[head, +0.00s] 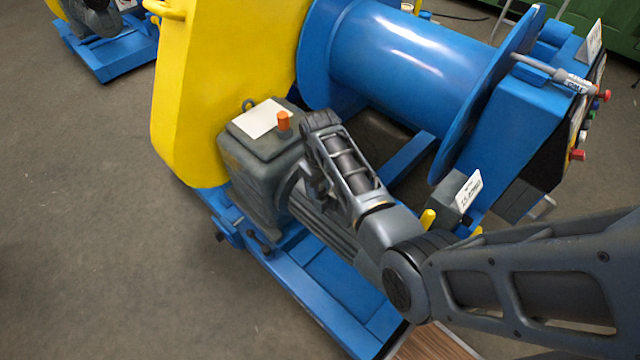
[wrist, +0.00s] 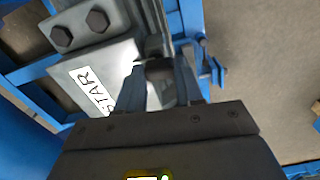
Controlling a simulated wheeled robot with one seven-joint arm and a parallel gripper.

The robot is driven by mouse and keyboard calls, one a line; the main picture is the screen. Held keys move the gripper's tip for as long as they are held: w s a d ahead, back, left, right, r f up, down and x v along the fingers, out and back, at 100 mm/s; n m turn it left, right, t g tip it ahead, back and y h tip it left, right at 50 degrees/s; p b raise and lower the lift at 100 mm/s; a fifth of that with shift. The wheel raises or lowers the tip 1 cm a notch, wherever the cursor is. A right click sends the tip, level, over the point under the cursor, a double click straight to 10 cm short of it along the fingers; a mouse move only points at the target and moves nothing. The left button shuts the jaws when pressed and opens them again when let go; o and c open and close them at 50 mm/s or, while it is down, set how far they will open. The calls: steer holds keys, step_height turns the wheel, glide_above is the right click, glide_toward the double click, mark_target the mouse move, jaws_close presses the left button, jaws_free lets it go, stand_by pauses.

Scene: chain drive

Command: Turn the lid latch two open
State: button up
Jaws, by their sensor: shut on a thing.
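My gripper (wrist: 160,88) is shut on a small dark part (wrist: 158,68) in the wrist view, which appears to be a lid latch. The fingers stand on either side of it, beside a light grey plate (wrist: 66,72) with a white label reading "STAR". I cannot tell how far the latch is turned. In the head view my arm reaches over the grey gear motor (head: 250,185), close beside its box with a white label (head: 258,118) and an orange cap (head: 284,121). The fingertips and the held part are mostly hidden there.
A yellow guard (head: 205,80) stands left of the motor and a large blue drum (head: 400,65) behind it. Blue frame rails (head: 315,300) run underneath. A blue control post (head: 535,125) with coloured buttons is at the right. The floor (head: 90,220) at the left is clear.

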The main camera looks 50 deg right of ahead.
steer(key=m+p, duration=0.1)
steer(key=m, duration=0.3)
steer(key=shift+r+p, duration=0.1)
steer(key=shift+p, duration=0.3)
steer(key=m+p, duration=0.1)
steer(key=m, duration=0.3)
steer(key=shift+w+d+m, duration=0.1)
steer(key=shift+w+m, duration=0.05)
steer(key=shift+m, duration=0.25)
steer(key=m+p, duration=0.1)
steer(key=m, duration=0.3)
steer(key=shift+d+m+p, duration=0.15)
steer(key=shift+m+p, duration=0.2)
steer(key=shift+m, duration=1.55)
steer(key=o, duration=1)
steer(key=shift+o, duration=0.2)
